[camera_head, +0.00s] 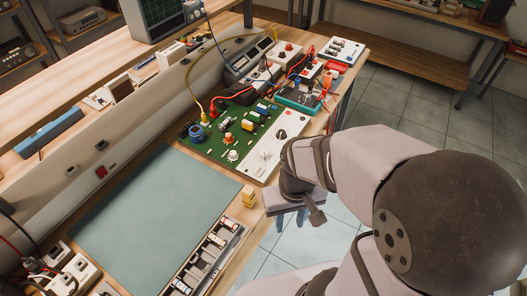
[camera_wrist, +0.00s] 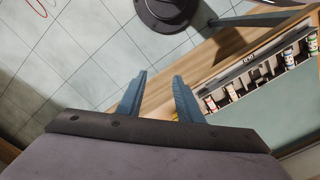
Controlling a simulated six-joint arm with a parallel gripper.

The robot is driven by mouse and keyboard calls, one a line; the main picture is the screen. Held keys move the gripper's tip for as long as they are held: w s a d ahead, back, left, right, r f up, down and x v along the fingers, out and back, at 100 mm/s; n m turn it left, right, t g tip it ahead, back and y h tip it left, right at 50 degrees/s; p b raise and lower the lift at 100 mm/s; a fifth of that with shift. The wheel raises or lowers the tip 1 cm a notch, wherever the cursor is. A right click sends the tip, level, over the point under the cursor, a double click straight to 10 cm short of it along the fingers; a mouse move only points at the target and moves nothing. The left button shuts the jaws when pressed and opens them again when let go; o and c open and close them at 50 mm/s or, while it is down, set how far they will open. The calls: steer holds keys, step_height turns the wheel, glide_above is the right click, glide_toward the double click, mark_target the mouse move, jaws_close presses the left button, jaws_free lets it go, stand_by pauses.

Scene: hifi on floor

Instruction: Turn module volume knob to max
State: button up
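A green circuit-board module (camera_head: 215,157) lies on the bench, with a white panel (camera_head: 262,160) along its right side. A black knob (camera_head: 281,134) sits on the white panel, and a pale knob (camera_head: 233,155) and orange knobs stand on the green board. I cannot read any label, so I cannot tell which is the volume knob. My gripper (camera_head: 287,218) hangs off the bench's front edge, to the right of the module and apart from it. In the wrist view its two blue fingers (camera_wrist: 160,76) are spread with nothing between them. The module is not in the wrist view.
A teal mat (camera_head: 150,215) covers the bench left of the module. A tray of small bottles (camera_head: 208,262) and a small yellow block (camera_head: 248,196) lie by the front edge. Wired instruments (camera_head: 300,95) crowd the far end. Tiled floor (camera_head: 400,110) is open beyond the edge.

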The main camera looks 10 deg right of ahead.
steer(key=shift+o, duration=0.6)
steer(key=shift+w+r, duration=0.15)
steer(key=shift+w, duration=0.15)
steer(key=n+p, duration=0.2)
steer(key=n, duration=2.2)
glide_above(264, 153)
steer(key=shift+s+a+r, duration=0.1)
steer(key=shift+s+r, duration=0.2)
steer(key=shift+s, duration=0.05)
steer(key=shift+w+f+n, duration=0.15)
steer(key=shift+w+n, duration=0.25)
steer(key=shift+w, duration=0.05)
steer(key=shift+f+p, duration=1)
steer(key=shift+f, duration=2.65)
steer(key=shift+c, duration=0.5)
steer(key=c, duration=0.9)
